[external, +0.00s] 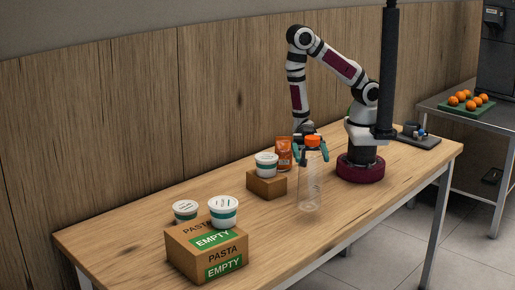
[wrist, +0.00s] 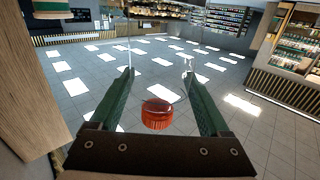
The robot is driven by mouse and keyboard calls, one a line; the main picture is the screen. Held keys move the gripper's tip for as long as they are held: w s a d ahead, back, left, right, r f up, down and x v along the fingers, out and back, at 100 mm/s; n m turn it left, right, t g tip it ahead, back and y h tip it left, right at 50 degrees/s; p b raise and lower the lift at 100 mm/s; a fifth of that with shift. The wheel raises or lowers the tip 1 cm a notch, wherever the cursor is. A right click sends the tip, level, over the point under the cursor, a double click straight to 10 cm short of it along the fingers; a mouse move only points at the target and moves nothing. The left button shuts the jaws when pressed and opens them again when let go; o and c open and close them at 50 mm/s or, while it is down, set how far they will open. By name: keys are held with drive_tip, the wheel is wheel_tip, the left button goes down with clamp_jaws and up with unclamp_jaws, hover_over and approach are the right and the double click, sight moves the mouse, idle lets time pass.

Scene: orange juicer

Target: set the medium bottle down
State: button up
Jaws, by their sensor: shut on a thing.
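The medium bottle (external: 310,185) is clear, with an orange cap, and stands upright in front of my arm's base. Its bottom is at or very near the wooden table top (external: 340,210); I cannot tell if it touches. My gripper (external: 311,154) is shut on the bottle's upper part, just below the cap. In the wrist view the orange cap (wrist: 157,114) sits between the two green fingers of my gripper (wrist: 158,73), and the clear body is hard to make out against the floor.
Left of the bottle, a tub (external: 266,164) stands on a small brown block (external: 266,186), with an orange pouch (external: 283,152) behind. An EMPTY-labelled carton (external: 205,252) and two more tubs (external: 223,211) are at the front left. The table's front edge is close to the bottle.

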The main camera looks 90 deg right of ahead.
drive_tip(key=shift+f, duration=1.9)
drive_tip(key=o, duration=1.6)
drive_tip(key=shift+d+r, duration=0.2)
drive_tip(key=shift+d, duration=0.05)
approach(312, 174)
drive_tip(key=d, duration=0.5)
drive_tip(key=shift+d+r, duration=0.15)
drive_tip(key=shift+d, duration=0.05)
